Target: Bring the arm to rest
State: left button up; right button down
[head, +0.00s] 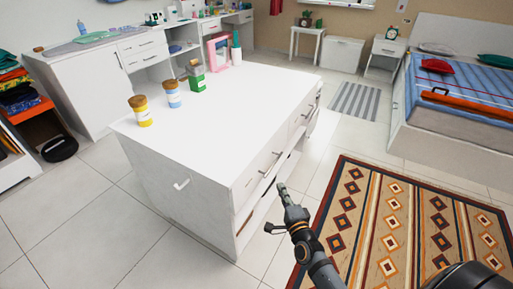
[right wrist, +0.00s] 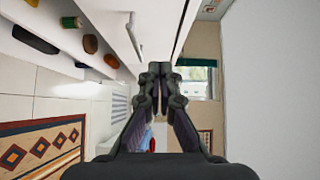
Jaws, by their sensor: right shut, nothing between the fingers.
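My right gripper (head: 280,208) is in the head view beside the drawer side of the white island cabinet (head: 220,100). It is shut and empty, and its arm comes up from the bottom right. In the right wrist view the same gripper (right wrist: 155,72) points away from the camera with its fingertips together. It is close to the white cabinet front, and I cannot tell whether it touches it. My left gripper is not in view.
A patterned rug (head: 410,230) lies at the right, below the bed (head: 450,125). Open shelves with small items (right wrist: 90,44) run along the island's side.

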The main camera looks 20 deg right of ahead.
jog(key=s+f+n+g+y+p, duration=0.1)
jog(key=s+f+n+g+p, duration=0.5)
jog(key=f, duration=0.5)
jog(key=s+f+n+g+p, duration=0.3)
jog(key=s+f+n+p, duration=0.15)
jog(key=s+f, duration=0.5)
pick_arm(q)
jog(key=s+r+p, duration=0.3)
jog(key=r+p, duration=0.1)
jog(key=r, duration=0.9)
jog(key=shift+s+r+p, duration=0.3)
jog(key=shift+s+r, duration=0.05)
pick_arm(e)
jog(key=s+d+f+n+g, duration=0.1)
jog(key=s+f+n+g, duration=0.3)
jog(key=s, duration=0.9)
jog(key=s+f+n+g, duration=0.3)
jog(key=s+f+n, duration=0.2)
jog(key=s, duration=0.8)
jog(key=shift+d+f+g, duration=0.4)
jog(key=shift+f, duration=0.1)
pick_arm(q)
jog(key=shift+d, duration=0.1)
